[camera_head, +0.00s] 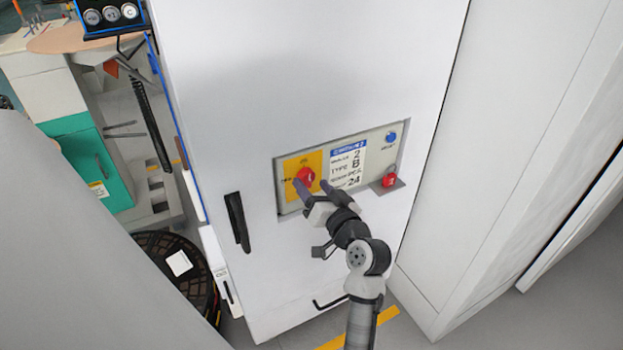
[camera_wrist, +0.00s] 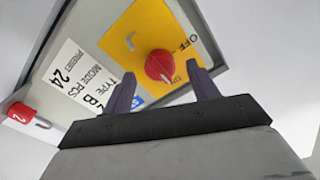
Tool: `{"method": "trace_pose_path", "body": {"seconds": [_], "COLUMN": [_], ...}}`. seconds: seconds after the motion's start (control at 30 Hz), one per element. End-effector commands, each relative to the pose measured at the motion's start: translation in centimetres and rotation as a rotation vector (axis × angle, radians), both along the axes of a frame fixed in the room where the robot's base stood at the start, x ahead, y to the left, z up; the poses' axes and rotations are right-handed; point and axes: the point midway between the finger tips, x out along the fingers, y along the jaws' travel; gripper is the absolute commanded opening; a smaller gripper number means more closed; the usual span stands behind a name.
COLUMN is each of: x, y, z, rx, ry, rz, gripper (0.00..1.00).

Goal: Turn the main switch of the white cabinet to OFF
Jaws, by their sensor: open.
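The white cabinet (camera_head: 300,80) stands in front of me with a grey control panel (camera_head: 379,149) on its door. The main switch is a red knob (camera_head: 306,175) on a yellow plate (camera_head: 291,165). In the wrist view the red knob (camera_wrist: 159,66) sits on the yellow plate (camera_wrist: 140,28), with OFF and ON lettering beside it. My gripper (camera_head: 313,186) is at the panel, its fingers on either side of the knob in the head view. In the wrist view my gripper (camera_wrist: 162,88) is open, with the knob between and just beyond the fingertips. I cannot tell whether they touch it.
A red padlock-like item (camera_head: 389,181) hangs right of the panel label, below a blue button (camera_head: 391,138). A dark door handle (camera_head: 237,222) is left of the panel. White cabinets stand to the right.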

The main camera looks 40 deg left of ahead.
Motion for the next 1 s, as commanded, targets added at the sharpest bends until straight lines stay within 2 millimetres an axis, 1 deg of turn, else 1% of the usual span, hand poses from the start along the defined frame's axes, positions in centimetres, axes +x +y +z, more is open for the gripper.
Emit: {"method": "trace_pose_path", "body": {"seconds": [0.03, 0.17, 0.47, 0.57, 0.8, 0.83, 1.0], "x": [0.21, 0.51, 0.61, 0.61, 0.6, 0.6, 0.61], "y": [0.56, 1.32, 1.48, 1.48, 1.46, 1.46, 1.46], "z": [0.18, 0.05, -0.01, -0.01, 0.0, 0.0, -0.09], "rx": [0.0, 0.0, 0.001, 0.001, 0.001, 0.001, -0.003], "ry": [0.0, 0.0, 0.0, 0.0, 0.0, 0.0, -0.01], "rz": [0.001, 0.001, 0.0, 0.0, 0.0, 0.0, 0.0], "gripper": [0.59, 0.59, 0.59, 0.47, 0.16, 0.14, 0.14]}}
